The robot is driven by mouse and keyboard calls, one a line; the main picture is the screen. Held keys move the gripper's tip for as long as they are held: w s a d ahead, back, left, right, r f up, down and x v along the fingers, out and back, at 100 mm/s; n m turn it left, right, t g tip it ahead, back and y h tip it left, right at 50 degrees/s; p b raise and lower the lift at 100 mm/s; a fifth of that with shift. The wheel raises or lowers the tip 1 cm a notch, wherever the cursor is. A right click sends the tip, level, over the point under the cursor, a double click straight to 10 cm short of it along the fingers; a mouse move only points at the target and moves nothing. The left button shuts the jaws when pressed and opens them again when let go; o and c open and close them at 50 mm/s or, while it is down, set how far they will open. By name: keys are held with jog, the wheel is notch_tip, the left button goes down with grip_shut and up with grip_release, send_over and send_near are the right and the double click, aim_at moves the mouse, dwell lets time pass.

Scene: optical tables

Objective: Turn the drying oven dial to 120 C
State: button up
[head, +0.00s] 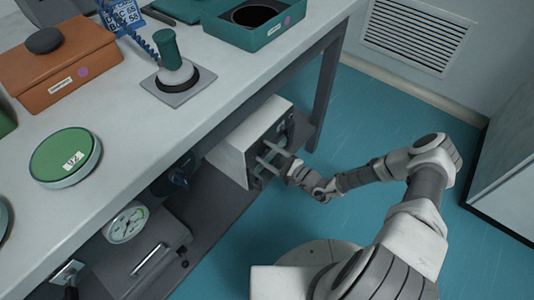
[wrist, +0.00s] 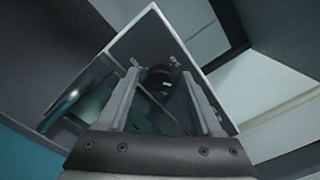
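The drying oven, a white box with a dark front panel (head: 231,148), stands on the lower shelf under the table. My gripper (head: 265,156) reaches it from the right, its fingers pointing at the front. In the wrist view the dark front panel (wrist: 138,50) fills the middle, and a round black dial (wrist: 157,74) with a pale mark shows between the fingertips. My gripper (wrist: 160,80) is open, one finger on each side of the dial. I cannot tell whether the fingers touch it. The scale markings and the dial's setting are too small and dark to read.
The tabletop (head: 125,115) overhangs the shelf, and a table leg (head: 324,95) stands just beyond the oven. A grey device with a round gauge (head: 127,222) sits further left on the lower shelf. The blue floor (head: 380,115) to the right is clear.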

grip_shut()
